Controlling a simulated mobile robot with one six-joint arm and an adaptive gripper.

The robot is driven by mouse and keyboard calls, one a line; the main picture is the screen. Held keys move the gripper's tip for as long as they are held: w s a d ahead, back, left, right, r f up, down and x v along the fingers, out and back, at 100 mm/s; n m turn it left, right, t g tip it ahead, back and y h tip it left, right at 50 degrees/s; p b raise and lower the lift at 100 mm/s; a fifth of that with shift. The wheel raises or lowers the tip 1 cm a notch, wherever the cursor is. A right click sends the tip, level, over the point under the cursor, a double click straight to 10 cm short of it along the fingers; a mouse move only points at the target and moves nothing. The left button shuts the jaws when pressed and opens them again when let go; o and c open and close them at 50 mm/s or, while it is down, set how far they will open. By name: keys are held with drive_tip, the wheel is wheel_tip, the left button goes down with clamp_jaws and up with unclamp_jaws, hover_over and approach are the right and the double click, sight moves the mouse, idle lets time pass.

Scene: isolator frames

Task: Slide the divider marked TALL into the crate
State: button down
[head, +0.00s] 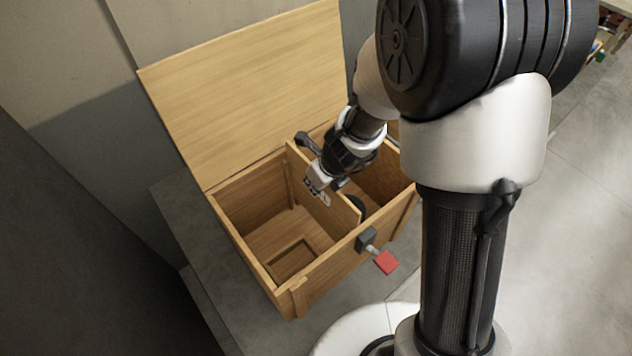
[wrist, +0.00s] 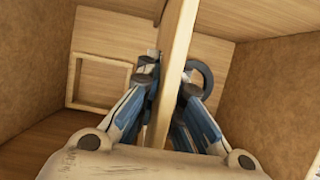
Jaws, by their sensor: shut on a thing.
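The wooden crate (head: 247,270) stands with its lid open. My gripper (head: 322,186) reaches down into it and is shut on the upper part of a thin wooden divider (head: 345,205). The divider stands upright across the crate, between back and front walls, with its top edge near the rim. In the wrist view the divider (wrist: 178,60) runs between the two fingers (wrist: 170,85), one on each side. I cannot read a mark on it. Its lower edge is hidden, so I cannot tell whether it touches the floor or sits in slots.
The raised lid (head: 250,90) leans at the back. A square wooden frame (wrist: 73,80) lies on the left compartment's floor. A dark ring (wrist: 207,72) is in the right one. A red tag (head: 386,262) hangs from a front latch (head: 366,240).

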drive_tip(key=shift+f+b, duration=2.35)
drive_tip(key=shift+f, duration=0.1)
drive_tip(key=shift+f+b, duration=0.3)
drive_tip(key=shift+f, duration=0.9)
drive_tip(key=c, duration=1.7)
unclamp_jaws()
drive_tip(key=shift+o, duration=0.2)
drive_tip(key=v, duration=1.2)
drive_tip(key=shift+f, duration=0.1)
